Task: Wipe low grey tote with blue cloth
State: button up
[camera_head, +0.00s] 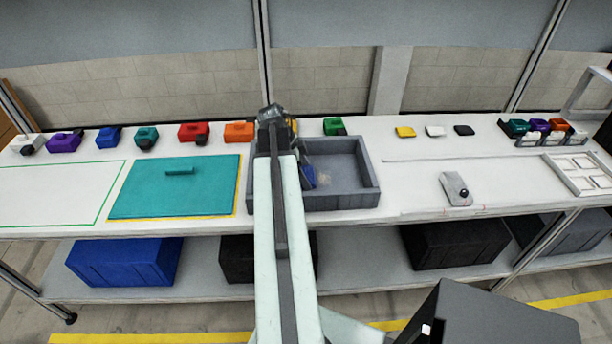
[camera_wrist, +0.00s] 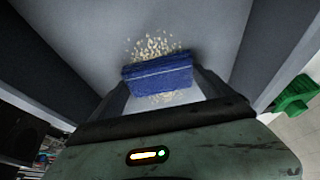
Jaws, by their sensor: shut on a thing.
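The low grey tote (camera_head: 345,200) stands on the white bench near the middle, partly hidden behind my arm. Pale crumbs (camera_head: 324,178) lie on its floor. In the wrist view the crumbs (camera_wrist: 154,46) show on both sides of the blue cloth (camera_wrist: 158,73). My gripper (camera_wrist: 158,82) is shut on the cloth, which looks like a folded blue pad. The cloth is inside the tote, over the crumbs; I cannot tell whether it touches the floor. In the head view a bit of the cloth (camera_head: 308,176) shows beside my arm.
A teal board (camera_head: 150,199) with a handle lies left of the tote. Several coloured blocks line the back, with a green one (camera_head: 334,126) behind the tote. A grey device (camera_head: 455,189) lies to the right. The bench between it and the tote is clear.

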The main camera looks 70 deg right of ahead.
jog(key=shift+w+d, duration=0.25)
jog(key=shift+d, duration=0.2)
jog(key=shift+w+d, duration=0.2)
jog(key=shift+d, duration=0.25)
jog(key=shift+s+a, duration=0.1)
jog(key=shift+a, duration=0.05)
jog(key=shift+s+a, duration=0.45)
jog(key=shift+a, duration=0.35)
jog(key=shift+s+a, duration=0.4)
jog(key=shift+a, duration=0.35)
jog(key=shift+w+a+r, duration=0.1)
jog(key=shift+w+a, duration=0.15)
jog(key=shift+w, duration=0.3)
jog(key=shift+w+a, duration=0.25)
jog(key=shift+w, duration=0.3)
jog(key=shift+w+d, duration=0.4)
jog(key=shift+d, duration=0.4)
jog(key=shift+w+d, duration=0.35)
jog(key=shift+d, duration=0.4)
jog(key=shift+d, duration=0.1)
